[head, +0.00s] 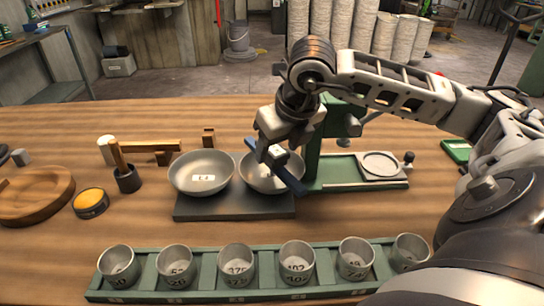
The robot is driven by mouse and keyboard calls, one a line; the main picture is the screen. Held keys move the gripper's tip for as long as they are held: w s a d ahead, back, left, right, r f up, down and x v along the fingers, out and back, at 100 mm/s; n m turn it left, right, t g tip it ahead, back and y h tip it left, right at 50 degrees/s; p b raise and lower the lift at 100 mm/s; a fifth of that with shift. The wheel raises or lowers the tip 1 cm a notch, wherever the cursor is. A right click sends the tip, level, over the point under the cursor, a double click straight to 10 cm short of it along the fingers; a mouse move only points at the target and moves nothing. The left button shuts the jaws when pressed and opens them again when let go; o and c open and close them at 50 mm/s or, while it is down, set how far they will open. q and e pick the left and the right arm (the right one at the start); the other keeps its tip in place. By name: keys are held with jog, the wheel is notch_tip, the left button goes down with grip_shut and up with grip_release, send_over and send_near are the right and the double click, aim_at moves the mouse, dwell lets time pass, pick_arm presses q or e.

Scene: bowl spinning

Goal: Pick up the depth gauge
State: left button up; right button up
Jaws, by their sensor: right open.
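The depth gauge (291,177) looks like a dark blue bar with a pale block at its middle. It lies slantwise over the right metal bowl (254,184); whether it rests on the rim is hard to tell. My right gripper (274,147) reaches down from above at the pale block. Its jaws are open, with the block at or between the fingertips; contact cannot be made out. The gripper hides part of the bar and the bowl's far rim. My left gripper is not in view.
A left metal bowl (201,180) shares the dark base (235,207). A green stand (313,150) rises close behind the gripper. A green rack (205,289) of several metal cups runs along the front. A wooden dish (35,193), yellow-topped tin (90,202) and brush pot (128,180) stand left.

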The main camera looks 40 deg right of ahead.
aim_at(275, 149)
jog(key=p+x, duration=0.1)
jog(key=x, duration=0.4)
jog(key=shift+w+r, duration=0.1)
jog(key=shift+w, duration=0.05)
jog(key=c, duration=1.2)
grip_shut()
jog(key=shift+r, duration=0.15)
